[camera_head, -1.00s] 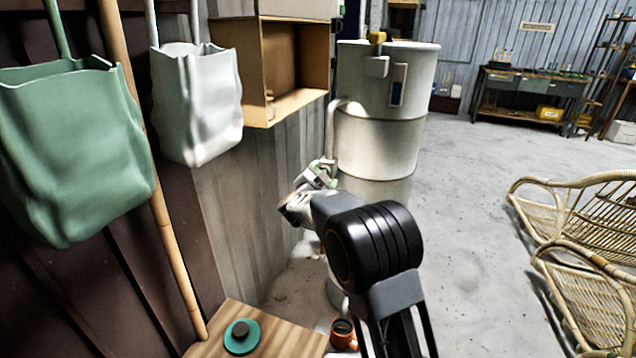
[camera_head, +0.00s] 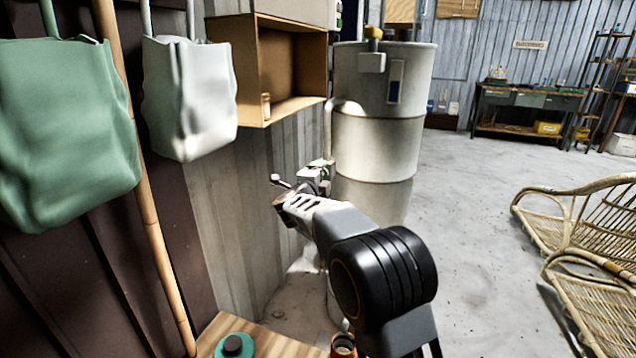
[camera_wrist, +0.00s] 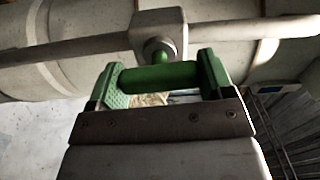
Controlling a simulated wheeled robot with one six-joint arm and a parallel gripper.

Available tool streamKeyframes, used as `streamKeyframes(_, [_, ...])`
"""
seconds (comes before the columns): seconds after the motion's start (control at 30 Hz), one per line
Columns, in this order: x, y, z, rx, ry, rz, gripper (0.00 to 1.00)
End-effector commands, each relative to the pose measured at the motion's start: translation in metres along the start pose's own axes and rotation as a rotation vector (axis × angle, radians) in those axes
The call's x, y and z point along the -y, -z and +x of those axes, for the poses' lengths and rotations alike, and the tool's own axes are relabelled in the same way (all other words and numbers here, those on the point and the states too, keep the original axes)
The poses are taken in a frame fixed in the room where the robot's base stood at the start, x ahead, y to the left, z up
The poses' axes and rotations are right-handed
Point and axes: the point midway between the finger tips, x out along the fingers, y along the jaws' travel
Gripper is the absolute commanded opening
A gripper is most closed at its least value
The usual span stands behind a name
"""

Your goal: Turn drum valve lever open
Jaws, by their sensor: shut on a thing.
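The pale drum (camera_head: 378,145) stands upright in the middle of the head view, with a grey pipe (camera_head: 328,135) down its left side. The valve (camera_head: 318,172) is low on that side, small and partly covered by my gripper (camera_head: 297,194). In the wrist view, the drum (camera_wrist: 70,25) lies across the top behind a pipe (camera_wrist: 75,47) and the grey valve body (camera_wrist: 158,20). A green lever grip (camera_wrist: 160,77) lies crosswise between my green-padded fingers, which are shut on it. The lever's exact angle is hard to tell.
A wooden table (camera_head: 262,343) with a green-lidded item (camera_head: 233,346) and an orange mug (camera_head: 343,346) is below. Rattan seats (camera_head: 580,240) stand right, with bare floor (camera_head: 470,220) between.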

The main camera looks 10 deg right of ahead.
Motion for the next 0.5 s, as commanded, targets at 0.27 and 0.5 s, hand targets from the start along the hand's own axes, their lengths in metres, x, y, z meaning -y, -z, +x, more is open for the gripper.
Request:
streamKeyframes(0.27, [0.0056,-0.0045,-0.0018,0.008,0.011,0.071,0.51])
streamKeyframes(0.5, [0.0062,-0.0059,-0.0020,0.009,0.011,0.082,0.51])
